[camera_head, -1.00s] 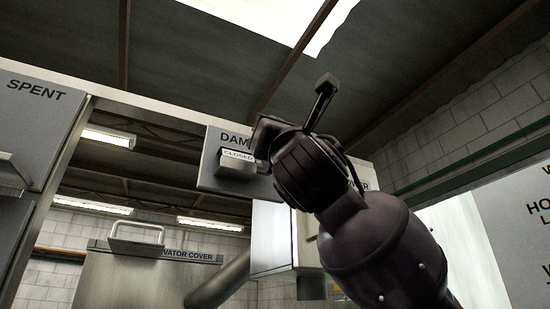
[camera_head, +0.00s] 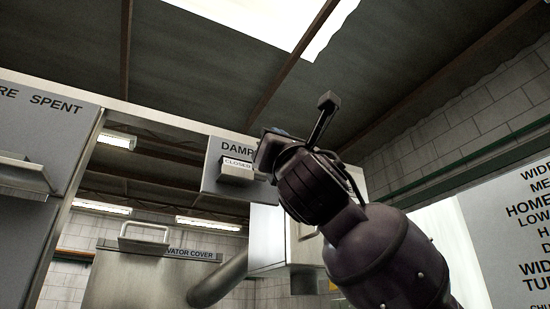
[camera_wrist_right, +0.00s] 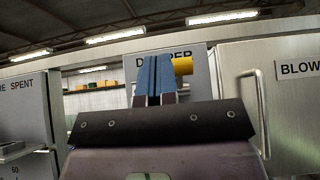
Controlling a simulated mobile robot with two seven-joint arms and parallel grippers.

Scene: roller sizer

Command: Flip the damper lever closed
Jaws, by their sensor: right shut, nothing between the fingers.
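The grey damper panel (camera_head: 212,180) hangs from the overhead beam in the head view. A block labelled CLOSED (camera_head: 237,163) is on its left part; my right arm hides its right part. In the wrist view the panel (camera_wrist_right: 198,88) is behind my fingers. A yellow cylindrical piece (camera_wrist_right: 183,66), perhaps the damper lever's grip, shows just right of the fingertips; I cannot tell if they touch it. My right gripper (camera_wrist_right: 153,80) is shut and empty, its blue fingers together. In the head view my right gripper (camera_head: 268,150) overlaps the panel's right side. My left gripper is not in view.
A covered steel housing (camera_head: 140,270) with a handle stands below left. A grey cabinet (camera_head: 45,130) is at left and a printed sign (camera_head: 520,230) at right. In the wrist view, a blower panel (camera_wrist_right: 285,110) with a bar handle (camera_wrist_right: 258,110) is to the right.

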